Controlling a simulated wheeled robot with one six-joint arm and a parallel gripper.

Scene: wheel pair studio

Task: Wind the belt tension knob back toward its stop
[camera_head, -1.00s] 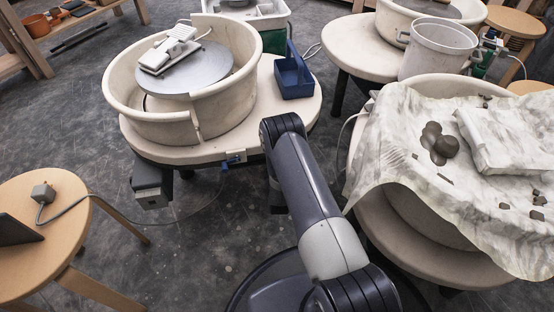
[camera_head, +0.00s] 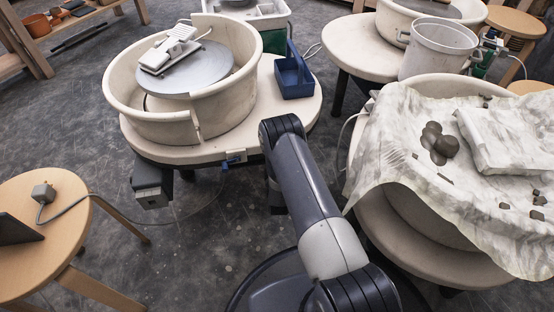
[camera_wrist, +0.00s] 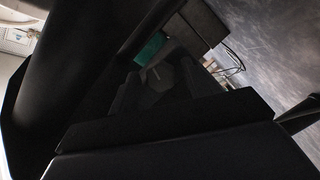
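The potter's wheel (camera_head: 178,125) that my arm reaches toward has a cream splash pan around a grey wheel head. A grey-white foot pedal (camera_head: 168,50) lies on the wheel head. My arm runs up to the wheel table's front edge and then drops below it, so my gripper is hidden in the head view. In the wrist view my gripper (camera_wrist: 165,115) shows only as dark shapes under the table. A dark faceted form lies just beyond it; I cannot tell whether this is the tension knob. Finger opening and contact are unclear.
A blue caddy (camera_head: 292,78) stands on the wheel table. A dark motor box (camera_head: 151,187) hangs below its left side. A cloth-draped wheel (camera_head: 400,140) stands close on the right. A wooden stool (camera_head: 70,225) with a cable is at left. Open floor lies between.

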